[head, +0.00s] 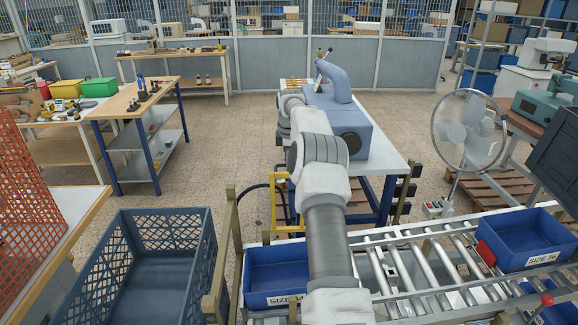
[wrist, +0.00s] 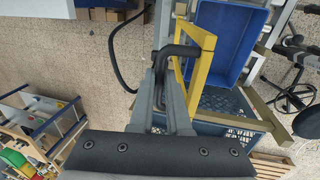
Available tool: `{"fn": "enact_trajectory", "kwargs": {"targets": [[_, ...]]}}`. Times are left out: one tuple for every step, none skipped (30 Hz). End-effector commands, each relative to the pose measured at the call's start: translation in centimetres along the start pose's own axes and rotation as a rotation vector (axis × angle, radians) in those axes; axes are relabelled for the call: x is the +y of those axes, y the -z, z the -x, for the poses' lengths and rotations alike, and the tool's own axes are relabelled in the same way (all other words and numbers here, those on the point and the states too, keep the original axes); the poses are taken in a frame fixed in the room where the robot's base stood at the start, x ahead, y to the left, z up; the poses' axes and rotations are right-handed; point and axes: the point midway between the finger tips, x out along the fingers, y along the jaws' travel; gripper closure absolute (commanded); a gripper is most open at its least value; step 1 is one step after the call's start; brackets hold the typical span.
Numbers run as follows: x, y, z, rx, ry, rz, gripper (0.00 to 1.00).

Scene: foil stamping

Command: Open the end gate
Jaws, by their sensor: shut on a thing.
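The end gate is a yellow frame (head: 273,208) at the far end of the roller conveyor, partly hidden behind my arm in the head view. In the wrist view the yellow gate (wrist: 207,45) stands beside a blue bin (wrist: 230,38). Its dark bent handle (wrist: 180,51) runs between the fingers of my gripper (wrist: 172,82), which is shut on it. In the head view my gripper is hidden by the arm. I cannot tell whether the gate has swung at all.
The roller conveyor (head: 412,268) carries a blue bin (head: 277,268) at its left end and another, labelled bin (head: 522,238) at right. A dark crate (head: 205,262) stands at left. Behind the gate is a table with a blue machine (head: 372,135). Open floor lies left of it.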

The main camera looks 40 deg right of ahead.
Motion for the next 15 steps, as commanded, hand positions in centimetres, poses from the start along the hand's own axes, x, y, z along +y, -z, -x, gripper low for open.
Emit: {"fn": "enact_trajectory", "kwargs": {"targets": [[-0.09, 0.1, -0.56, 0.001, 0.009, 0.002, 1.0], [0.0, 0.11, -0.57, 0.001, 0.009, 0.002, 1.0], [0.09, 0.12, -0.63, 0.001, 0.009, 0.003, 1.0], [0.16, 0.12, -0.63, 0.001, 0.009, 0.002, 1.0], [0.2, 0.12, -0.64, 0.001, 0.01, 0.003, 1.0], [0.24, 0.13, -0.64, 0.001, 0.01, 0.003, 1.0], [0.28, 0.13, -0.63, 0.001, 0.01, 0.003, 1.0], [0.33, 0.12, -0.61, 0.001, 0.01, 0.003, 1.0], [0.36, 0.12, -0.61, 0.001, 0.009, 0.003, 1.0], [0.38, 0.12, -0.62, 0.001, 0.009, 0.003, 1.0], [0.39, 0.12, -0.63, 0.001, 0.01, 0.003, 1.0], [0.39, 0.13, -0.64, 0.001, 0.01, 0.003, 1.0], [0.39, 0.13, -0.64, 0.001, 0.01, 0.003, 1.0], [0.39, 0.13, -0.64, 0.001, 0.01, 0.003, 1.0], [0.39, 0.13, -0.64, 0.001, 0.01, 0.003, 1.0]]}}
